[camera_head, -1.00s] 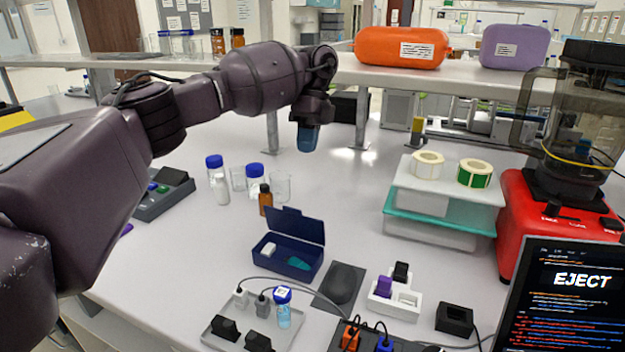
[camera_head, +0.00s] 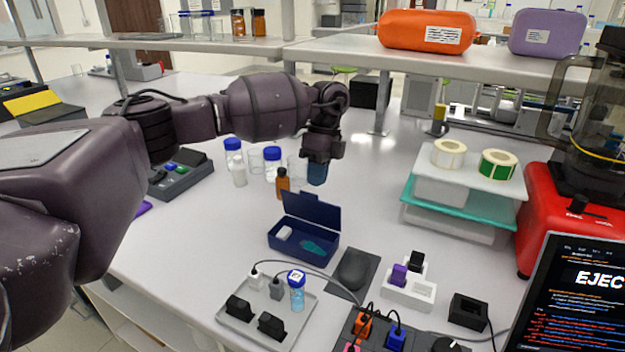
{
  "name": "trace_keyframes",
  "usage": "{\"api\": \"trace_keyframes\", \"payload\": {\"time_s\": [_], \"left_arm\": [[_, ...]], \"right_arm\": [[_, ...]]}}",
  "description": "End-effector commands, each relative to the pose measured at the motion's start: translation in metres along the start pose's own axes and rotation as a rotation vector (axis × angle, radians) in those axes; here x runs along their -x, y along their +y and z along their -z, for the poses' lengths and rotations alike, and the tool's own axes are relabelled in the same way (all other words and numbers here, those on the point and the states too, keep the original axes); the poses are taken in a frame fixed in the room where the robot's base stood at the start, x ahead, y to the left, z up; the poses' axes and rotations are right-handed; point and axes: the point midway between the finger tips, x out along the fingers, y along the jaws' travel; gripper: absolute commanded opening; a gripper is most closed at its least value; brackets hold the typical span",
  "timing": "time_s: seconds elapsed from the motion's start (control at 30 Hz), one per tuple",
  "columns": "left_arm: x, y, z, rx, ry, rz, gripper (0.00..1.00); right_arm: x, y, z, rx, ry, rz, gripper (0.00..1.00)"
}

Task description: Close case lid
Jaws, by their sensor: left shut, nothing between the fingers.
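The small dark blue case (camera_head: 301,256) sits on the white bench, its lid (camera_head: 312,208) standing up open at the back edge. A white piece (camera_head: 284,233) and a teal piece (camera_head: 319,246) lie inside it. My left gripper (camera_head: 317,174) points down above and just behind the raised lid, apart from it as far as I can tell. Its bluish fingertips are together and hold nothing. My right gripper is not in view.
An amber bottle (camera_head: 283,184) and blue-capped bottles (camera_head: 272,163) stand behind the case. Bench between case and teal-shelved stand (camera_head: 455,208) is clear.

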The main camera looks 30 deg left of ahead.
Motion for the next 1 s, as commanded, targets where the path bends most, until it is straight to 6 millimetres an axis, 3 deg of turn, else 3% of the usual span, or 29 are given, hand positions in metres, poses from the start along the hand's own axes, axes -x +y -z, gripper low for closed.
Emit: {"api": "trace_keyframes", "payload": {"time_s": [0.3,0.67,1.0], "left_arm": [[-0.009,0.017,0.000,0.000,0.000,0.000,0.00],[-0.009,0.018,0.000,0.001,0.001,0.000,0.00],[-0.006,0.016,0.000,0.000,0.000,0.051,0.00]], "right_arm": [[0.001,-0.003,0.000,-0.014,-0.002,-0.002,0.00],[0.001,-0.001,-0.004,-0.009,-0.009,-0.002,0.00],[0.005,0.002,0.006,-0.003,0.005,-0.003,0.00]]}}
